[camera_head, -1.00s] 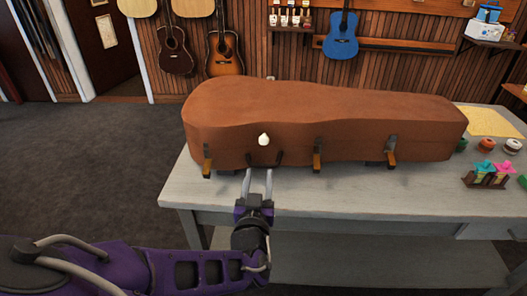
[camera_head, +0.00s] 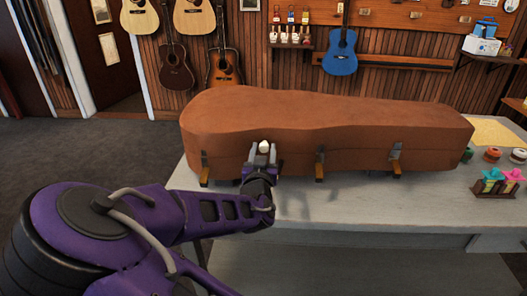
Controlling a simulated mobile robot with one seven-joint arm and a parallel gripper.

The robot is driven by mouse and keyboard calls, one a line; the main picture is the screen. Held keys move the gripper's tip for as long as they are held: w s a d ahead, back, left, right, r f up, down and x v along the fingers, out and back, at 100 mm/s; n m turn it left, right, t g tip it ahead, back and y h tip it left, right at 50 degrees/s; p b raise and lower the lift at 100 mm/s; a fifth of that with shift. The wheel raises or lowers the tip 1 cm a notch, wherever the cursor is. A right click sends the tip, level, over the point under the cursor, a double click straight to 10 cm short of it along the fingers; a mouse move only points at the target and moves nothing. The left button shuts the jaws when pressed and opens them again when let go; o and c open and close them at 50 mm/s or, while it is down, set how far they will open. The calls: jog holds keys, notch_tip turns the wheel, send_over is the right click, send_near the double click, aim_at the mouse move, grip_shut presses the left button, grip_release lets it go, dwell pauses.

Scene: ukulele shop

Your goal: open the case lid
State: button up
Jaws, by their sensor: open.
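A closed brown case (camera_head: 340,125), shaped for a stringed instrument, lies on the grey table. Its lid (camera_head: 310,108) is down. Metal and orange-brown latches (camera_head: 204,168) (camera_head: 320,166) (camera_head: 396,162) hang along the front seam. My gripper (camera_head: 262,152) is open at the front of the case, its fingers pointing at it. I cannot tell whether the fingers touch the knob or the case.
The grey table (camera_head: 400,205) has clear room in front of the case. A small rack with pink and teal tops (camera_head: 497,182) and small round pots (camera_head: 491,155) stand at its right end. Guitars, including a blue one (camera_head: 341,52), hang on the wall behind.

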jog(key=shift+w, duration=0.1)
grip_shut()
dwell(1.4)
